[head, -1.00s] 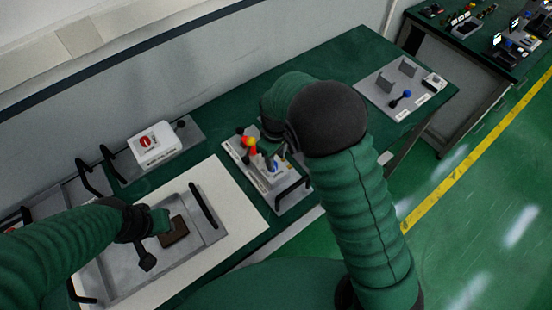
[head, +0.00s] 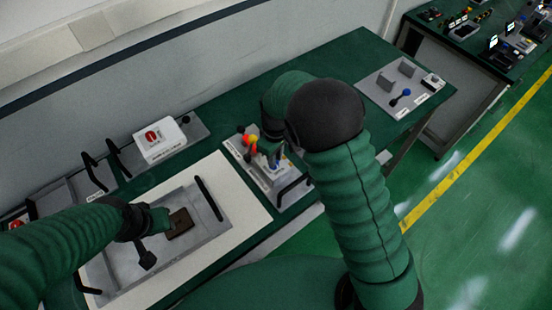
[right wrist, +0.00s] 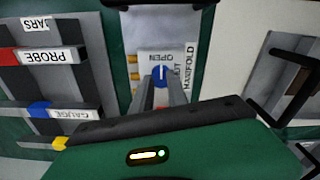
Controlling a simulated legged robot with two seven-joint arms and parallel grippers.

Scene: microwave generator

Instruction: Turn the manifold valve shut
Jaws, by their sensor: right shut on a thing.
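The manifold valve is a small blue knob (right wrist: 158,73) on a grey panel (right wrist: 190,45) labelled MANIFOLD, with OPEN and SHUT marks, in the right wrist view. A white line on the knob runs up and down in that view. My right gripper (right wrist: 160,88) is shut on the knob, with a finger on either side. In the head view my right gripper (head: 272,158) reaches down onto this panel, and the arm hides part of it. My left gripper (head: 158,219) is over a grey tray at the left, and its jaw opening is unclear.
A brown block (head: 179,223) lies in the grey tray (head: 215,228). Red and yellow knobs (head: 250,140) stand close to my right gripper. A black handle (head: 292,189) borders the panel. A white box with a red knob (head: 160,138) stands behind.

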